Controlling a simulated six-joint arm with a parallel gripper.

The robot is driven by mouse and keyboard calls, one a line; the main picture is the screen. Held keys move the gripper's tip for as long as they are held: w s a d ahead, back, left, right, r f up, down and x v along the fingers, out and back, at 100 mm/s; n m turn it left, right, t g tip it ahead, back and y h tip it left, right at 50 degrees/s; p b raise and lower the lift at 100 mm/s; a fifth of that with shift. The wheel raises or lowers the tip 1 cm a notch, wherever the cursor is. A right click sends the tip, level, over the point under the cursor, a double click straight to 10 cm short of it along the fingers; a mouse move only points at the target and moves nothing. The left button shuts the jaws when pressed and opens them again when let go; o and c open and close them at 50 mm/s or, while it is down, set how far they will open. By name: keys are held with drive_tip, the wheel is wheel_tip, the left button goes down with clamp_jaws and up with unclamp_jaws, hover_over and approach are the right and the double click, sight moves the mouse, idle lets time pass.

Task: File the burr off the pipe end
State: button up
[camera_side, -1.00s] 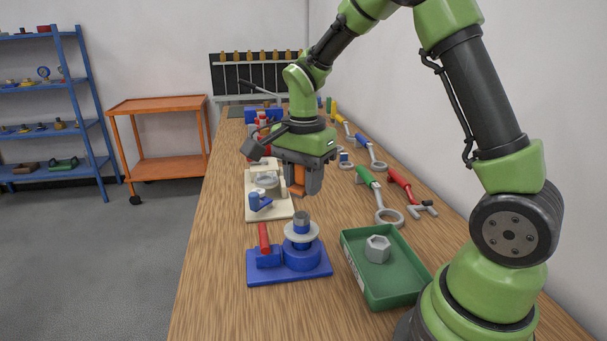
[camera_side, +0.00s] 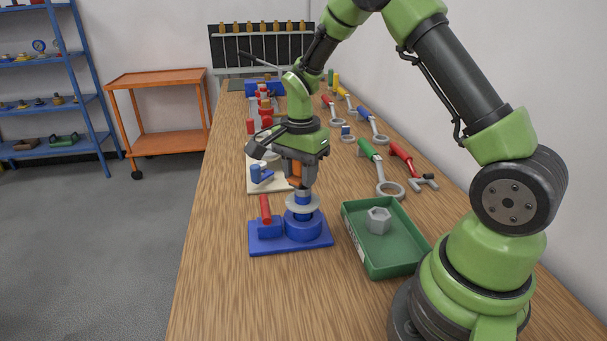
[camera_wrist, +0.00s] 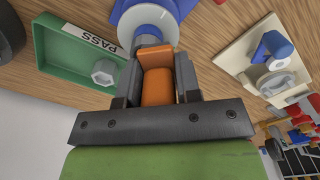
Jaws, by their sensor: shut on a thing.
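My gripper (camera_side: 300,172) is shut on an orange block-like piece (camera_wrist: 157,86), which shows between its two fingers in the wrist view. Whether it is the file's handle I cannot tell. In the side view my gripper is right over the upright fitting on the blue base plate (camera_side: 268,247). The fitting has a blue round body (camera_side: 303,226), a pale flange ring (camera_side: 290,207) and a grey pipe end (camera_side: 303,193). The orange piece's lower end meets or nearly meets the pipe end; contact is unclear. No burr can be made out.
A red-handled valve part (camera_side: 265,209) stands on the plate's left. A green tray (camera_side: 395,265) with a hex nut (camera_side: 378,220) is to the right. A cream board (camera_side: 253,185) is behind. Wrenches lie along the wall; the front-left bench is clear.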

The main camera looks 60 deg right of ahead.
drive_tip(key=shift+w+d+r, duration=0.15)
drive_tip(key=shift+d, duration=0.05)
drive_tip(key=s+a, duration=0.2)
drive_tip(key=s, duration=0.1)
drive_tip(key=shift+a, duration=0.4)
wheel_tip(320, 180, up, 8)
idle(0.7)
